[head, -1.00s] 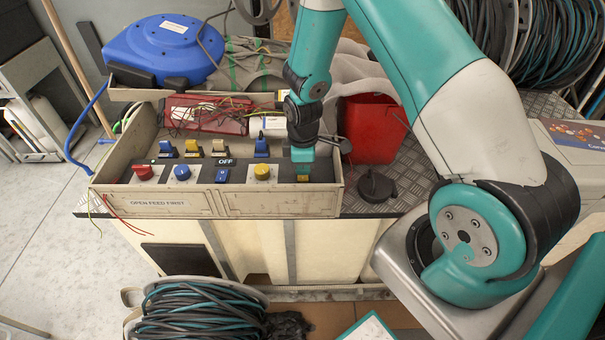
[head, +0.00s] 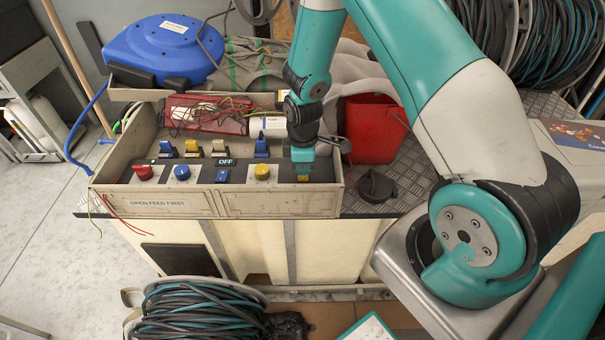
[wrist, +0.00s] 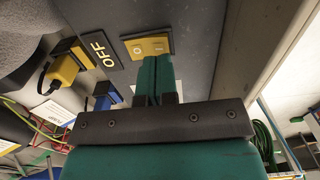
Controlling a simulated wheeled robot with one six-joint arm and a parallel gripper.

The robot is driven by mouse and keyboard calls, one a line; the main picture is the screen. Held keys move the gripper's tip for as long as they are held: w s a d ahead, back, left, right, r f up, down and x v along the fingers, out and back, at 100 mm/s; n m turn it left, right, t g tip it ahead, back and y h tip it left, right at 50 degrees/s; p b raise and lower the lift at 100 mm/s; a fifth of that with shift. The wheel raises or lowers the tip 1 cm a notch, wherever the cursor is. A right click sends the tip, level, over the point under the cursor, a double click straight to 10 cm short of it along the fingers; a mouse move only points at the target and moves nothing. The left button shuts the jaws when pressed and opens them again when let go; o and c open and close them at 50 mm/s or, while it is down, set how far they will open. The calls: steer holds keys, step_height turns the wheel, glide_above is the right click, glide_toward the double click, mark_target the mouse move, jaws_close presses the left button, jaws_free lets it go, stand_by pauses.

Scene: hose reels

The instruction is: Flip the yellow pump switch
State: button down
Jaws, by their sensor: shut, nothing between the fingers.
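The yellow pump switch (wrist: 150,46) is a small yellow rocker plate with pale marks, set in the dark panel in the wrist view.
The box (head: 160,206) also holds a red knob (head: 143,173), a blue knob (head: 182,173), a yellow knob (head: 262,172) and several plugs. An OFF label (wrist: 97,48) is beside the switch. A red bin (head: 372,130) and a black cap (head: 376,187) are to the right.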

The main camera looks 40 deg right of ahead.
steer(key=shift+f+b, duration=0.9)
steer(key=shift+f, duration=0.4)
stand_by(0.4)
steer(key=shift+r+p, duration=2.8)
steer(key=shift+r, duration=0.75)
steer(key=shift+r, duration=0.15)
step_height(320, 180, up, 9)
steer(key=m+y, duration=0.1)
glide_above(302, 179)
steer(key=a, duration=0.5)
steer(key=s+a+r+m+y, duration=0.1)
steer(key=s+a+r, duration=0.45)
steer(key=r, duration=0.35)
steer(key=s+a+r+m+y, duration=0.1)
steer(key=s+a+r, duration=0.2)
steer(key=s+r, duration=0.2)
steer(key=s+a+r+m+y, duration=0.1)
steer(key=s+a+r, duration=0.2)
steer(key=s+r, duration=0.3)
steer(key=s, duration=0.5)
steer(key=shift+a+r, duration=0.15)
steer(key=shift+a, duration=0.05)
